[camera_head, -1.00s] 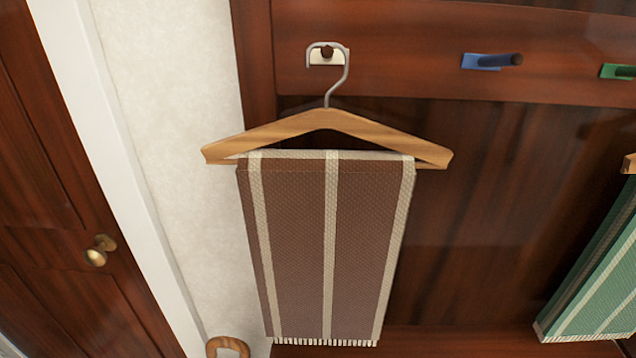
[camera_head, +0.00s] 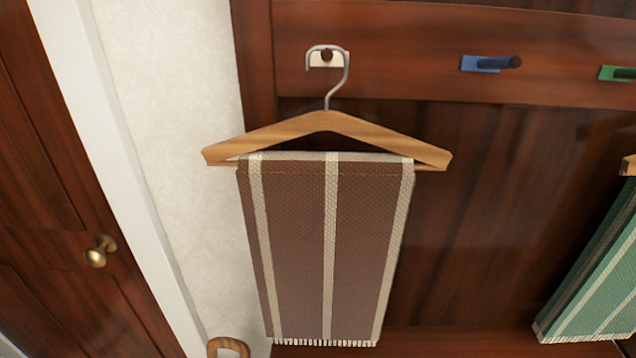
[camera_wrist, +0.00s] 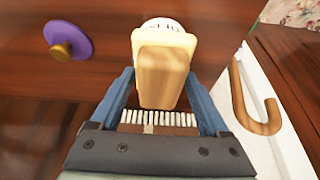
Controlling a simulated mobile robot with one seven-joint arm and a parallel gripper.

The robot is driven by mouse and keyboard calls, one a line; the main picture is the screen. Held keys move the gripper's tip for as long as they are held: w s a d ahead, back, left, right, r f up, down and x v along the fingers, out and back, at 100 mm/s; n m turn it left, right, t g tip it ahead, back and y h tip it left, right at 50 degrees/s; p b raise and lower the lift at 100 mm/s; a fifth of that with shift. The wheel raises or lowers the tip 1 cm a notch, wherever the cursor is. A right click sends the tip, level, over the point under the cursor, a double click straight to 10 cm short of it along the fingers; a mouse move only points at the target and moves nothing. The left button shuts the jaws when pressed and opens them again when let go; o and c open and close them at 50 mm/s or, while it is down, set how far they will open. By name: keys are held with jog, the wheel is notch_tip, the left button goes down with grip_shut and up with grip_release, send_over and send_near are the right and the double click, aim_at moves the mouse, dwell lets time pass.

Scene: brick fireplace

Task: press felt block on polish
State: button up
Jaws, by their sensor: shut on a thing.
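My gripper (camera_wrist: 163,98) has two blue fingers shut on the felt block (camera_wrist: 163,72), which has a wooden face and cream edges. A round white tin with dark lettering (camera_wrist: 163,24), likely the polish, shows just beyond the block's far end. The block hides most of the tin, and I cannot tell whether they touch. Neither the gripper, the block nor the tin shows in the head view.
A brown striped towel (camera_head: 300,250) hangs on a wooden hanger (camera_head: 325,122). Blue (camera_head: 490,62) and green (camera_head: 617,72) pegs and a green towel (camera_head: 595,275) are to the right. A door knob (camera_head: 98,250) is left. A curved wooden handle (camera_wrist: 255,105) and purple disc (camera_wrist: 68,40) flank the gripper.

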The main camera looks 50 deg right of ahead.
notch_tip(320, 180, up, 7)
jog(key=p, duration=0.7)
dwell(0.9)
